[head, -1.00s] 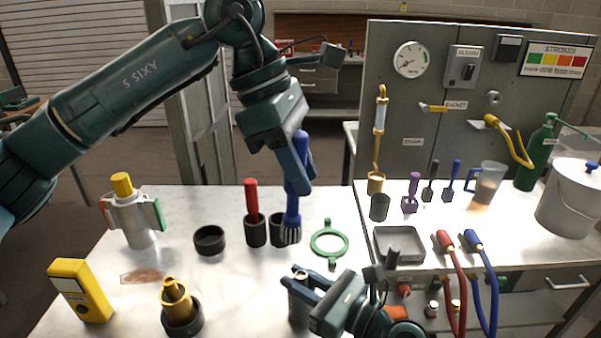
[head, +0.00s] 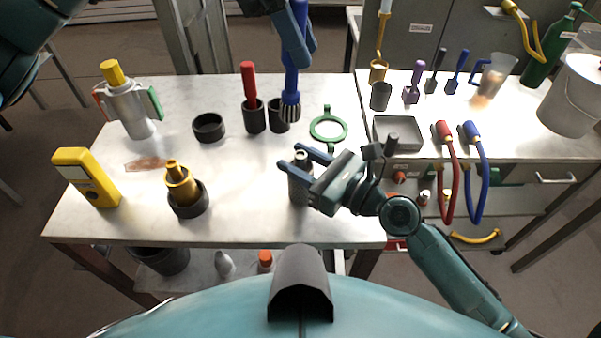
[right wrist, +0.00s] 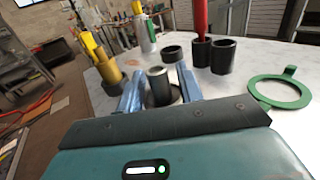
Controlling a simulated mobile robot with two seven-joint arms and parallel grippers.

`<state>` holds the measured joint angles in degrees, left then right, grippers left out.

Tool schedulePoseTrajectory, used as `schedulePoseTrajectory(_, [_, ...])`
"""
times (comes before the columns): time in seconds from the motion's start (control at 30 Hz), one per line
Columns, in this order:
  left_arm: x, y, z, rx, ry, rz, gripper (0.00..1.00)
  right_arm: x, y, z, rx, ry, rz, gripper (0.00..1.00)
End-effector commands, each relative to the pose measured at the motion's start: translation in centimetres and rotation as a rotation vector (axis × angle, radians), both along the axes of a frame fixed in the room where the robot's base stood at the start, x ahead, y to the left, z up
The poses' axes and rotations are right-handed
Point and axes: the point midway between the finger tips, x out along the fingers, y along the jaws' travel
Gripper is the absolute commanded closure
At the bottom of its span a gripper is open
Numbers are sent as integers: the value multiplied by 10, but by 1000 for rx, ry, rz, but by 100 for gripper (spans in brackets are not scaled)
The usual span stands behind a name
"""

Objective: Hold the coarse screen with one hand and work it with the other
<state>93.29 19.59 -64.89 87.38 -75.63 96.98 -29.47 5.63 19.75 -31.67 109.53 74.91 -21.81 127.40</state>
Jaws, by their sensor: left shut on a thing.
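The coarse screen appears to be the small grey cylinder (head: 299,187) standing upright near the table's front edge; the right wrist view shows it too (right wrist: 158,86). My right gripper (head: 290,157) reaches around it with one blue finger on each side. In the right wrist view, gaps show between the fingers (right wrist: 160,92) and the cylinder. My left gripper (head: 297,56) is shut on the blue handle of a brush (head: 291,88), held upright with its striped bristles down. The cylinder's lower part is partly hidden.
A red-handled tool (head: 249,88) stands in a black cup beside the brush. A green ring (head: 328,137), a low black ring (head: 208,127), a brass fitting (head: 181,186) and a yellow meter (head: 87,178) surround the bare tabletop. A grey tray (head: 398,145) lies right.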

Motion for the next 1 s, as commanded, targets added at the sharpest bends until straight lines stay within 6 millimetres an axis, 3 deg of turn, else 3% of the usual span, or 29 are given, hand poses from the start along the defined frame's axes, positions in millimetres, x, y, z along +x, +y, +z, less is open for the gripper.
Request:
schedulePoseTrajectory(0.43, [0, 0, 0, 0, 0, 0, 100, -5, -8, -1, -1, 2, -2, 56])
schedulePoseTrajectory(0.8, [0, 0, 0, 0, 0, 0, 100, -50, -68, -2, -3, 6, -1, 56])
schedulePoseTrajectory(1.0, [0, 0, 0, 0, 0, 0, 100, -66, -90, -1, 1, 4, -1, 56])
